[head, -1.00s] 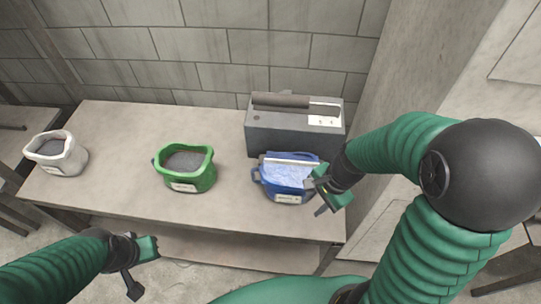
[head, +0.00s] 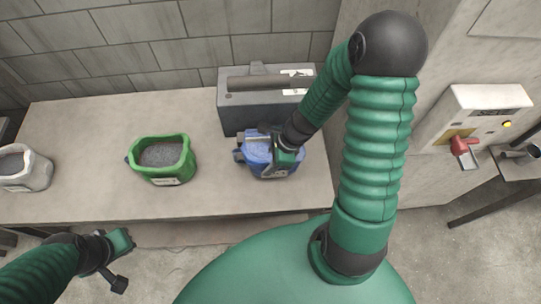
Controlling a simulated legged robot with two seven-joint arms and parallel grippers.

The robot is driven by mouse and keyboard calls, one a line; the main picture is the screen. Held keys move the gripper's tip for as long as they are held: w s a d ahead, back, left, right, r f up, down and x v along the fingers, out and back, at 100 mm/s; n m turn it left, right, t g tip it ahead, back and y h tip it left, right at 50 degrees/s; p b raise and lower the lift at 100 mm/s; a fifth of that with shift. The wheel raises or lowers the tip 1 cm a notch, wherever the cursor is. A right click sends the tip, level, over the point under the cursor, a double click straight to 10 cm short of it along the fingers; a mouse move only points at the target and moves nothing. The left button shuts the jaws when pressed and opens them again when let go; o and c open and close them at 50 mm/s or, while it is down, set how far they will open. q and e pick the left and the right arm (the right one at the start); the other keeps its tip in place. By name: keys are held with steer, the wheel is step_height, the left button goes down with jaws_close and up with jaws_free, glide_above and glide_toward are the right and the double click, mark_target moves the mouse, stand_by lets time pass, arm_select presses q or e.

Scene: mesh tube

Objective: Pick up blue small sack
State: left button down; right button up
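The blue small sack (head: 258,160) stands upright on the bench at the right, in front of a grey box. It has a pale label on its front and is partly covered by my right gripper. My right gripper (head: 268,146) is over the sack's top right part, with dark parts reaching across its rim. Whether its fingers are closed on the sack is hidden. My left gripper (head: 119,263) is at the lower left, below the bench's front edge, with its fingers apart and nothing between them.
A green sack (head: 162,179) with grey filling stands mid-bench, and a white sack (head: 38,172) at the far left. The grey box (head: 230,117) is close behind the blue sack. A panel with a red switch (head: 462,146) is at the right. The bench (head: 85,150) is clear between the sacks.

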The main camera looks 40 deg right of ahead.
steer(key=shift+s, duration=0.2)
steer(key=shift+w+d+f, duration=0.15)
steer(key=shift+d+f, duration=0.05)
steer(key=shift+f, duration=0.1)
steer(key=shift+a, duration=0.1)
stand_by(0.3)
jaws_close()
stand_by(1.3)
